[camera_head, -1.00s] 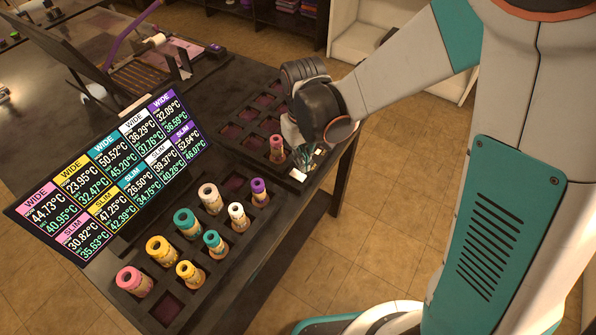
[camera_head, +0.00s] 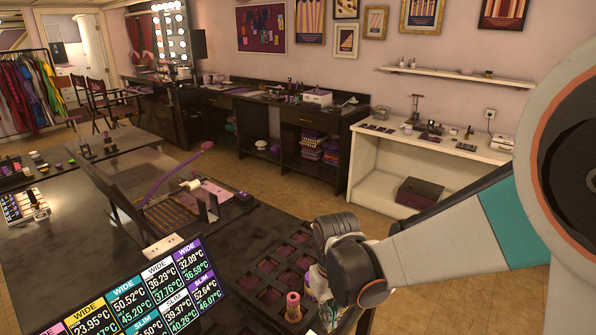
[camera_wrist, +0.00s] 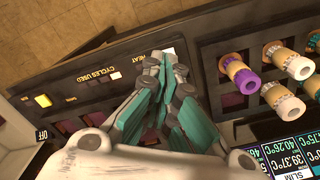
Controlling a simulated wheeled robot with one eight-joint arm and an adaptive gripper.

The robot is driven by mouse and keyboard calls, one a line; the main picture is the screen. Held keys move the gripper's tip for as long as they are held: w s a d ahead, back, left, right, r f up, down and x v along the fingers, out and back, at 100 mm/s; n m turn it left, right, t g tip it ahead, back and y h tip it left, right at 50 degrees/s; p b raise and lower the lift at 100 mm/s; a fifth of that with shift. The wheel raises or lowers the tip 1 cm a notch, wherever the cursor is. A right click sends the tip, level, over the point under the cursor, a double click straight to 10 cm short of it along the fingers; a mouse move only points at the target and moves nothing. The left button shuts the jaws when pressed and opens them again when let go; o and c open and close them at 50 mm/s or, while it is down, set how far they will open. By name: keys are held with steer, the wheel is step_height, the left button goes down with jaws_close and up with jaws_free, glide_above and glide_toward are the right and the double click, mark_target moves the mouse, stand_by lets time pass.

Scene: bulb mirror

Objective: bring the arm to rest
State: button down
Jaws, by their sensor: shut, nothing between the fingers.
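My arm reaches in from the right, bent down at the wrist.
The rack (camera_head: 262,268) has several empty pockets. Several rollers stand near the fingers in the wrist view, including a purple one (camera_wrist: 240,75). A temperature display (camera_head: 150,300) stands left of the rack. A white counter (camera_head: 385,150) is beyond an open floor strip.

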steer(key=s+d+r+m+t+b, duration=0.1)
steer(key=s+d+r+m+t, duration=0.3)
steer(key=s+d+r, duration=0.8)
steer(key=shift+s+r+t+b, duration=0.2)
steer(key=shift+r+t+b, duration=0.2)
steer(key=shift+r+t, duration=1.05)
